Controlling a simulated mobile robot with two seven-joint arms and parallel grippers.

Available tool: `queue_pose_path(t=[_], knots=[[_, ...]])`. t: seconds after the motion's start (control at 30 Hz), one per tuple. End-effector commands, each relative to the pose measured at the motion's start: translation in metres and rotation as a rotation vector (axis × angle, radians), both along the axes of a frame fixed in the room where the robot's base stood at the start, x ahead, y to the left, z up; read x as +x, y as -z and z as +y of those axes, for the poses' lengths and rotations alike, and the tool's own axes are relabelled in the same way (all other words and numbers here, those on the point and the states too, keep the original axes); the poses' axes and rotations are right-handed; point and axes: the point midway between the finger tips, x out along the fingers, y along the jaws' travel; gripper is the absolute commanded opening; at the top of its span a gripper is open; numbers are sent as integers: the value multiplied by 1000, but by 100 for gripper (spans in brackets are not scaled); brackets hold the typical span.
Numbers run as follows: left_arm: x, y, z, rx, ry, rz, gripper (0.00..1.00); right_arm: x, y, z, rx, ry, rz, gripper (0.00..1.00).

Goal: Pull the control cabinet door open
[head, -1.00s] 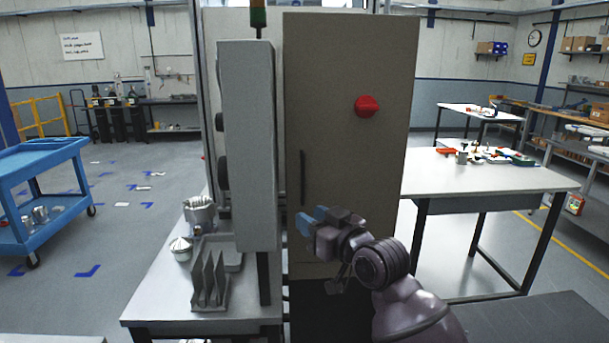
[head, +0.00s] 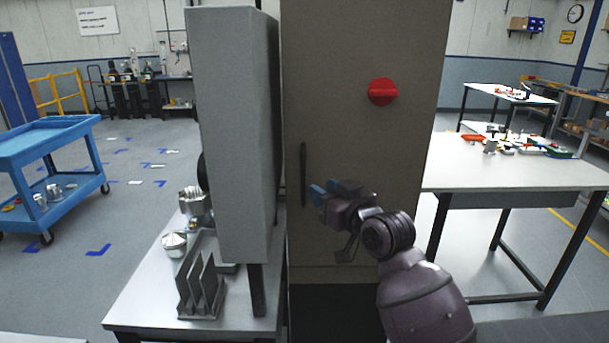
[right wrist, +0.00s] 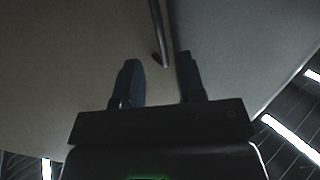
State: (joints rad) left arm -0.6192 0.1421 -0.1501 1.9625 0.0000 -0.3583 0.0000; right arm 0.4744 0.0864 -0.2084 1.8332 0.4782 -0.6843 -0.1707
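The control cabinet door (head: 345,120) is a tall brown-grey panel in the middle of the head view and looks shut. Its dark vertical handle (head: 303,175) is near the door's left edge, and a red knob (head: 382,92) sits higher up on the right. My right gripper (head: 318,194) has blue fingertips just right of the handle's lower part. In the right wrist view its two fingers (right wrist: 160,72) are apart with nothing between them, and the handle (right wrist: 157,35) ends just ahead of the gap. My left gripper is not in view.
A grey box-like upright (head: 235,130) stands close left of the door, above a bench (head: 150,310) holding metal parts and a finned bracket (head: 200,285). A white table (head: 510,176) stands to the right. A blue cart (head: 50,165) is at far left.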

Motion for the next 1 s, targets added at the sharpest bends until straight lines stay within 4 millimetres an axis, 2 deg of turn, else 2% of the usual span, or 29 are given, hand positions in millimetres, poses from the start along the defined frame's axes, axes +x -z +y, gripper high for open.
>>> queue_pose_path(t=[0.3, 0.5, 0.7, 1.0], knots=[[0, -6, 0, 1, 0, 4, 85, 42, -1, 28, 2, -1, 2, 37], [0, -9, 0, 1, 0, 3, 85, 59, -1, 40, 2, 0, 1, 37], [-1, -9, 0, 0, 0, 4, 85, 67, -1, 45, 1, 0, -1, 37], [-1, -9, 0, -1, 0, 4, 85, 68, -1, 45, 1, 0, -1, 37]])
